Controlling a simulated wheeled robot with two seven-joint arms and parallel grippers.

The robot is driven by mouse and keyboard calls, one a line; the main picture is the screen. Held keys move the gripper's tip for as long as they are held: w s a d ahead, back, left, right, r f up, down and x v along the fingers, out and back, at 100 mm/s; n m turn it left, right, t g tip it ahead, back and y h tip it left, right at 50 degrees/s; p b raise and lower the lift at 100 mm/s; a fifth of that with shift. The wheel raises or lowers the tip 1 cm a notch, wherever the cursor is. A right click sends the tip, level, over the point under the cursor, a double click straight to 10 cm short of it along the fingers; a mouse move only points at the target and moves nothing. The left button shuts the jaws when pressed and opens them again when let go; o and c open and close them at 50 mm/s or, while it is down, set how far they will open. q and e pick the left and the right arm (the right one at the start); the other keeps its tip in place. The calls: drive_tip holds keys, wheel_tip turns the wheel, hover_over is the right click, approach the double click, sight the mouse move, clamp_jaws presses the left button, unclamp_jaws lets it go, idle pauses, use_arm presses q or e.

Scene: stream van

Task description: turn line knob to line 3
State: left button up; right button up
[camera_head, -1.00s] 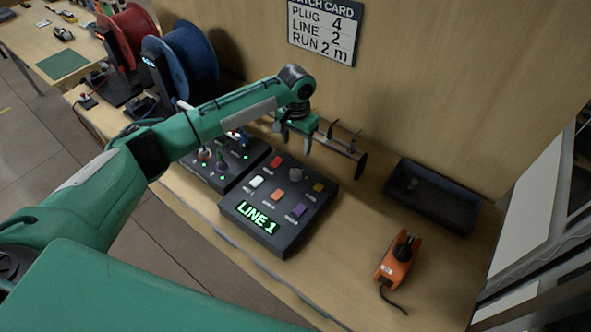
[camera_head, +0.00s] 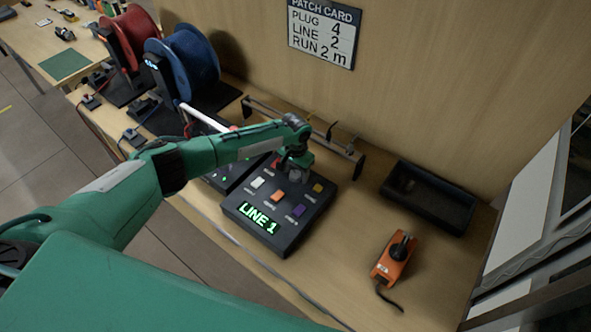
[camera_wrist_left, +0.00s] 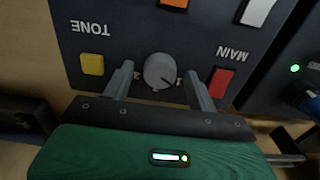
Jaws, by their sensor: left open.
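The line knob (camera_wrist_left: 160,71) is a round grey dial on the dark control box (camera_head: 247,226). In the left wrist view it sits between the two open fingers of my left gripper (camera_wrist_left: 158,85), with a gap on each side. In the head view my left gripper (camera_head: 297,172) is over the far part of the box and hides the knob. The patch card (camera_head: 322,32) on the wall reads plug 4, line 2, run 2 m. My right gripper is not in view.
Near the knob are a red button (camera_wrist_left: 221,82) marked MAIN and a yellow one (camera_wrist_left: 92,64) marked TONE. A dark tray (camera_head: 429,196) and an orange device (camera_head: 393,258) lie to the right. Cable reels (camera_head: 190,62) stand at the back left.

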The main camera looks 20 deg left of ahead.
use_arm(q)
drive_tip(key=shift+f, duration=0.1)
drive_tip(key=c, duration=1)
